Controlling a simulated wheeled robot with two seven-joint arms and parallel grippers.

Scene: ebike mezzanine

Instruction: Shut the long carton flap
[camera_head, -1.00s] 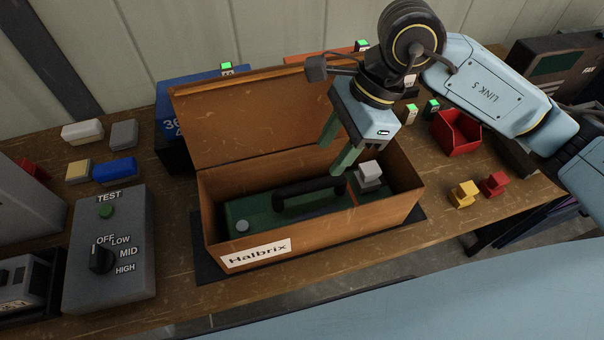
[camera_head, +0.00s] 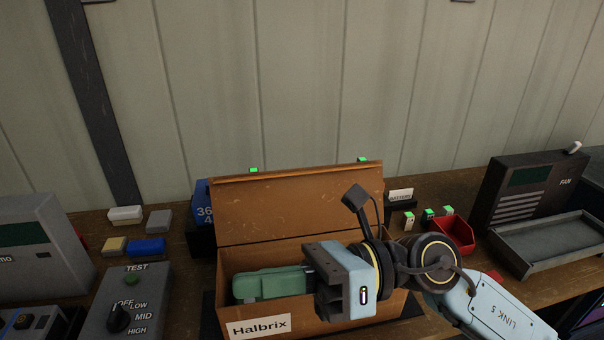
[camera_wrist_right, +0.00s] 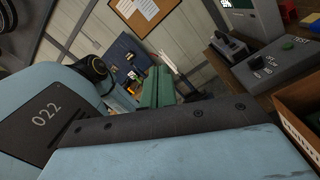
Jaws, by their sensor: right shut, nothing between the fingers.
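The brown carton labelled Halbrix (camera_head: 312,328) sits on the bench at the lower middle of the head view. Its long flap (camera_head: 300,208) stands up along the back edge, leaning back, so the carton is open. My right gripper (camera_head: 240,287) is low over the carton's opening, in front of the flap, its green fingers shut, empty and pointing left. The gripper and wrist hide most of the carton's contents. In the right wrist view the shut fingers (camera_wrist_right: 158,76) point away from a strip of the carton (camera_wrist_right: 300,125) at the right edge. My left gripper is not in view.
A grey control box (camera_head: 125,305) with a knob stands left of the carton. Behind it are a blue block (camera_head: 146,247) and other small blocks. A blue box (camera_head: 203,213) is behind the flap. A red bin (camera_head: 458,235) and a grey tray (camera_head: 550,245) lie to the right.

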